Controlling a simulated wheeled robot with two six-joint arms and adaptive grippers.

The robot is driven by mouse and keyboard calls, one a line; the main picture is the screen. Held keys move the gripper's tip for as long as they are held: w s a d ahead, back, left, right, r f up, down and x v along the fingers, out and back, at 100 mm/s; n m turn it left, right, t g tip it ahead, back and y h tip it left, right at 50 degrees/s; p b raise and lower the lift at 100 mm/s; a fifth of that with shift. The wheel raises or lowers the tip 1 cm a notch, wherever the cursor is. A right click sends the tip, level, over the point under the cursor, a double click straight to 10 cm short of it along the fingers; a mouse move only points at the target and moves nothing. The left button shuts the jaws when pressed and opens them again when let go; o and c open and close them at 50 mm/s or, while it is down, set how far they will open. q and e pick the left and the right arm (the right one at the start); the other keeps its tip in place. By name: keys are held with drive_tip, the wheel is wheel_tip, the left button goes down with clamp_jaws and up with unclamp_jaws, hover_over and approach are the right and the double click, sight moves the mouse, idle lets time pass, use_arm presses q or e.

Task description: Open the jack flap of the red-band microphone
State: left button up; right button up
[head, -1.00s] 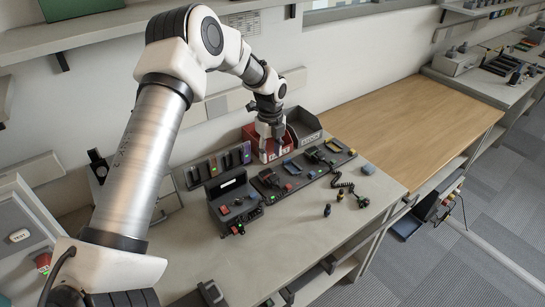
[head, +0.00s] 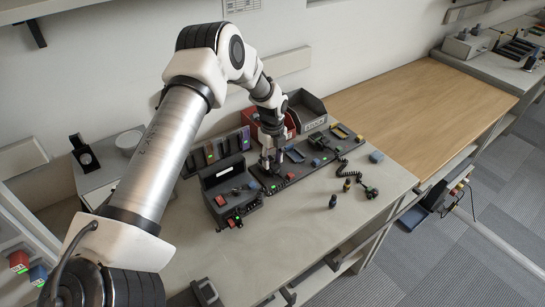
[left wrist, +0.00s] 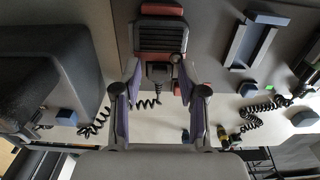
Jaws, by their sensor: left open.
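My left gripper (head: 272,168) is open above the near left end of the dark rack (head: 318,166) on the bench. In the left wrist view its two fingers (left wrist: 160,100) stand apart. Beyond and between them is a dark ribbed microphone (left wrist: 160,36) with a red band (left wrist: 157,53) below its grille. A small dark piece at its lower end has a coiled cord running from it. I cannot make out the flap clearly. In the head view the gripper largely hides this microphone. My right gripper is not in view.
A dark grey charger box (head: 228,190) stands just left of the gripper. A red bin (head: 270,128) and a grey bin (head: 308,112) stand behind the rack. Another microphone with a coiled cord (head: 341,170) lies to the right.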

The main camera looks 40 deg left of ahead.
use_arm(q)
clamp_jaws()
